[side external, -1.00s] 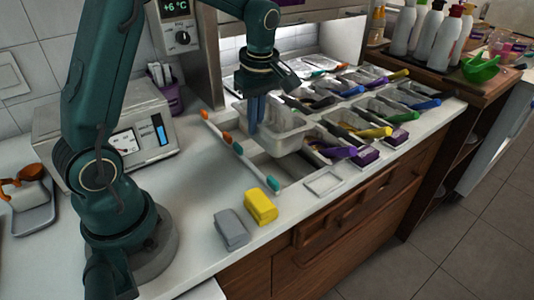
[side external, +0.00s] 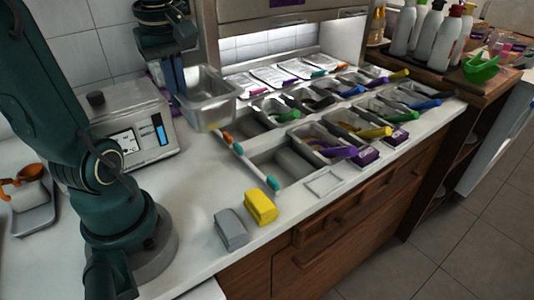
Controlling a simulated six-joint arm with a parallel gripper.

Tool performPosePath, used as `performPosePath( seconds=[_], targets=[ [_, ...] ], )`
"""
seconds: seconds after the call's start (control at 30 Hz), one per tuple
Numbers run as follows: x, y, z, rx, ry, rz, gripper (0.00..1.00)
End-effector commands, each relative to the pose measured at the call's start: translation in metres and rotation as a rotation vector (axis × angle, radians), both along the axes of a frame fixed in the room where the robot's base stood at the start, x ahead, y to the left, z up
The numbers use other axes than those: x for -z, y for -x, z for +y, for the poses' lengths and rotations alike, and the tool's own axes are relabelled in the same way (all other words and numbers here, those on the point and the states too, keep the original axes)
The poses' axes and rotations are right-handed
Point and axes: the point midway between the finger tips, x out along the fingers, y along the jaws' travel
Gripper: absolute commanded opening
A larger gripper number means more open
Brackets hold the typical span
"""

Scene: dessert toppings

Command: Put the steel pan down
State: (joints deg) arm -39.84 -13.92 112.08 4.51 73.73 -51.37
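The steel pan (side external: 208,112) is a rectangular metal tub, held up in the air near the middle left of the side external view. My gripper (side external: 177,90) has blue fingers pointing down at the pan's left rim and is shut on it. The pan looks roughly level and empty. It hangs above the counter, just right of the scale, and from this angle its lower edge overlaps the left end of the topping rack. The exact grip contact is small and partly hidden.
A scale (side external: 138,128) with a lit display stands left of the pan. The topping rack (side external: 238,150) holds several pans with coloured-handled utensils; its front-left compartment is open. Yellow (side external: 260,207) and grey (side external: 231,229) blocks lie at the counter's front. The counter (side external: 190,195) between is bare.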

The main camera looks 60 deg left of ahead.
Motion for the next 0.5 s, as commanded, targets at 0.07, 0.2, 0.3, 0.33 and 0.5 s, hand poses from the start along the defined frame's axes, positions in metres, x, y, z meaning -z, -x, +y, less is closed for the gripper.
performPosePath(
  seconds=[0.07,0.2,0.3,0.33,0.5],
  targets=[
    [0.018,0.001,-0.001,0.0,0.004,0.005,0.0],
    [0.049,0.001,-0.001,-0.001,0.006,0.006,0.0],
    [0.071,0.001,-0.001,0.0,0.006,0.007,0.0],
    [0.077,0.001,-0.001,0.0,0.006,0.007,0.0],
    [0.102,0.0,-0.001,0.0,0.004,0.005,0.0]
  ],
)
